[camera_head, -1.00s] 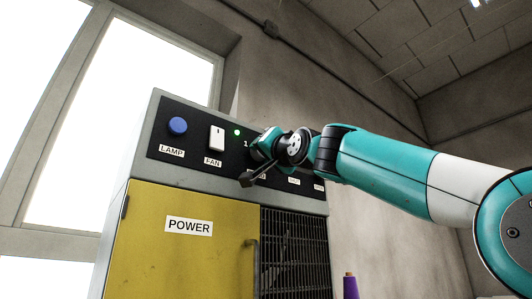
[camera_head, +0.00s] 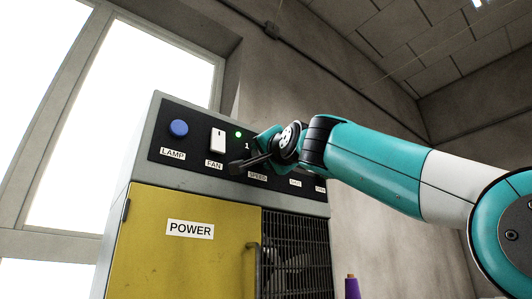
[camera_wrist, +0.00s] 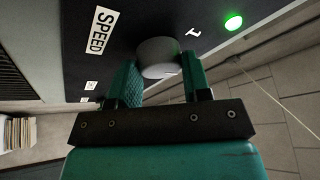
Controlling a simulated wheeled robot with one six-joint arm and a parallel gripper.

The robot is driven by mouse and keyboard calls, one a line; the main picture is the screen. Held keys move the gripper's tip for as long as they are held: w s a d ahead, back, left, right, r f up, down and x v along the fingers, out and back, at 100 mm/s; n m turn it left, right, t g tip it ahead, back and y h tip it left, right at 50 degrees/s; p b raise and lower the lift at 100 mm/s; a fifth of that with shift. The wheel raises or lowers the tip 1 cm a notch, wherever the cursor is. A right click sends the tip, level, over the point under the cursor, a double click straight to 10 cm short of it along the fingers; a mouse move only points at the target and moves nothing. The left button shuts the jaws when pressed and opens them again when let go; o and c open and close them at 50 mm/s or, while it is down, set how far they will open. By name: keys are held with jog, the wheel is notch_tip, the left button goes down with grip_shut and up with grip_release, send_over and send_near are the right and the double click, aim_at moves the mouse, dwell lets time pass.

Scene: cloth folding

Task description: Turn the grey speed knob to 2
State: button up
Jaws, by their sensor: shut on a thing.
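The grey speed knob (camera_wrist: 157,55) sits on the black control panel, between my fingers in the wrist view. My gripper (camera_wrist: 160,68) is shut on it, one green finger on each side. The SPEED label (camera_wrist: 102,30) is to the knob's left there, and a printed 1 (camera_wrist: 193,32) is to its right. In the head view, my gripper covers the knob; the 1 (camera_head: 247,146) and the SPEED label (camera_head: 258,176) show beside it. Any pointer mark on the knob and the 2 cannot be made out.
On the panel (camera_head: 200,119), a blue LAMP button (camera_head: 179,128), a white FAN switch (camera_head: 217,141) and a lit green light (camera_head: 238,134) are left of my gripper. Below are a yellow POWER door (camera_head: 190,260) and a dark grille (camera_head: 292,235).

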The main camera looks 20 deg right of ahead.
jog(key=o, duration=0.9)
jog(key=b+v, duration=1)
jog(key=v, duration=0.7)
jog(key=shift+s, duration=0.2)
